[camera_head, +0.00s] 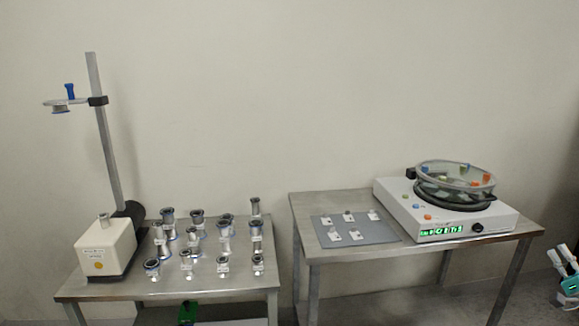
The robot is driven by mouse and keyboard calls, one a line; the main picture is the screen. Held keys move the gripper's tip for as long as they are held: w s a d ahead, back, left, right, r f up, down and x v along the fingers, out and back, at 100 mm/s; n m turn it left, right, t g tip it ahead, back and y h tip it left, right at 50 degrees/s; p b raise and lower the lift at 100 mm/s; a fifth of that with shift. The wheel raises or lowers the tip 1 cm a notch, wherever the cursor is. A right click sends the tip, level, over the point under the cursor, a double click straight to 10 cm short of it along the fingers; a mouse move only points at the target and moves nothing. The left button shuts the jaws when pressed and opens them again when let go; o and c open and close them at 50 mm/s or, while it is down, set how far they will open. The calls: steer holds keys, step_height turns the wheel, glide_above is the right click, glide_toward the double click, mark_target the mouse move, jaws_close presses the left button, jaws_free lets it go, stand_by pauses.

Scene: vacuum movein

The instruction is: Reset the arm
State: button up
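My arm and gripper do not show in the head camera view, so I cannot see the arm's pose or whether the gripper is open. The view takes in two metal tables against a plain wall. The left table (180,290) bears several metal flanged fittings (196,216) in rough rows. The right table (300,205) bears a white device (392,195) with a lit green display and a round clear bowl (455,175) on top.
A white box-shaped unit (104,248) stands at the left table's left end, by a tall grey post (105,140) with a small bracket (66,102). A grey mat (372,232) with several small pale pieces lies on the right table. A narrow gap separates the tables.

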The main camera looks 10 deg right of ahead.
steer(key=w+a+f+n+g+y, duration=0.35)
steer(key=w+a+f, duration=0.2)
steer(key=a, duration=0.45)
steer(key=w+a+f+n+g+y, duration=0.35)
steer(key=w+a, duration=0.35)
steer(key=a, duration=0.3)
steer(key=w+a+f+n+g+y, duration=0.2)
steer(key=w+a+f+g, duration=0.3)
steer(key=a, duration=0.5)
steer(key=s+a+f+n+g+h, duration=0.25)
steer(key=a+f+g, duration=0.2)
steer(key=a, duration=0.55)
steer(key=s+a+f+n+g+h, duration=0.25)
steer(key=a+f+g, duration=0.2)
steer(key=a, duration=0.45)
steer(key=s+a+f+n+g+h, duration=0.1)
steer(key=a+f+n+g+h, duration=0.3)
steer(key=a, duration=0.6)
step_height(320, 180, up, 26)
steer(key=p, duration=2.6)
steer(key=shift+s+d+f+t+p, duration=0.2)
steer(key=shift+s+f+t+p, duration=0.05)
steer(key=shift+s+t+p, duration=0.15)
